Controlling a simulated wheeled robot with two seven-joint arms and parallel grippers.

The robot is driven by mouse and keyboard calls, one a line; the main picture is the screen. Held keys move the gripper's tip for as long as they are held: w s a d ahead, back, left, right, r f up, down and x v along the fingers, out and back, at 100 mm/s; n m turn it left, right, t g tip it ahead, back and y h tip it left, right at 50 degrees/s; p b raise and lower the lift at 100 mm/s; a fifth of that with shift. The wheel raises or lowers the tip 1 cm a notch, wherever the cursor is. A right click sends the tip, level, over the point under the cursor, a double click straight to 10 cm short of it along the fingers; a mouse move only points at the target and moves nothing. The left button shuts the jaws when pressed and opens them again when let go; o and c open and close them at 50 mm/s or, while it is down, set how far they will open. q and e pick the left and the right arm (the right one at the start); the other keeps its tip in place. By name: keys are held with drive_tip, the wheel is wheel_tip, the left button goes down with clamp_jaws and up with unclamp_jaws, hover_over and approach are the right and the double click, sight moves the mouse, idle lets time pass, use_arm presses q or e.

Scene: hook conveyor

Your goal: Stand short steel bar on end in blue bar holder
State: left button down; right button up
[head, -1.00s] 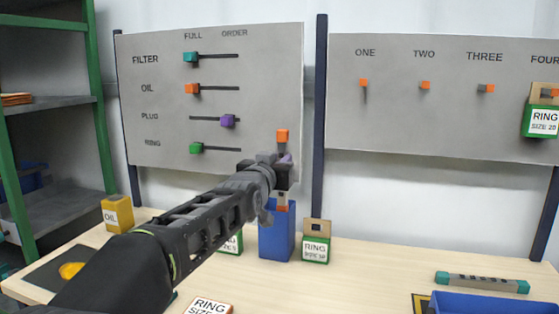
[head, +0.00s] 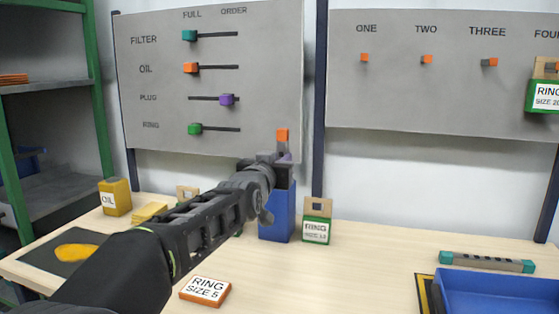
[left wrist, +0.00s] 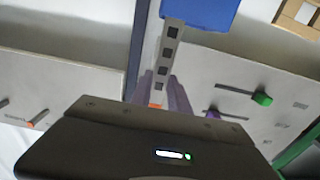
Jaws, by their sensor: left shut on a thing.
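The short steel bar (head: 283,147) is upright, with an orange cap at its top. In the left wrist view the grey bar (left wrist: 168,50) shows square holes and runs between the fingers to the rim of the blue holder. The blue bar holder (head: 277,222) stands on the table directly below the gripper; it also shows in the left wrist view (left wrist: 205,12). My left gripper (head: 284,168) is shut on the bar, just above the holder. The bar's lower end is hidden, apparently inside the holder's mouth. My right gripper is not in view.
A green ring box (head: 317,230) stands close right of the holder. An oil box (head: 115,197) is at left, and a ring label block (head: 206,291) in front. A teal-ended bar (head: 487,262) lies behind a blue tray (head: 500,290). The table's middle right is clear.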

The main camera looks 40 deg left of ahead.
use_arm(q)
drive_tip(key=shift+r, duration=0.1)
drive_tip(key=c, duration=1.2)
unclamp_jaws()
drive_tip(key=shift+o, duration=0.2)
drive_tip(key=b+v, duration=0.1)
drive_tip(key=v, duration=0.6)
drive_tip(key=shift+s+d, duration=0.15)
drive_tip(key=shift+s, duration=0.25)
